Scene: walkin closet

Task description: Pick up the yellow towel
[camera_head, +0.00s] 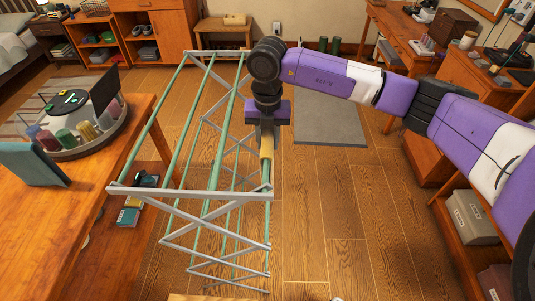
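A small strip of yellow cloth, which looks like the yellow towel (266,148), shows at the right side of the drying rack (190,193), along its right-hand rail. My gripper (266,132) points down right above the towel, at the rack's right edge. The gripper's fingers meet or overlap the towel's upper part in the picture. The fingertips are small and partly hidden, so I cannot tell whether they are open or closed on it. Most of the towel is hidden or seen edge-on.
The rack has green rods and a grey crossed frame. A wooden table (95,215) with a round tray (97,147) stands to its left. A grey mat (335,125) lies on the floor behind. Wooden desks and shelves line the right. Open floor (345,215) lies right of the rack.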

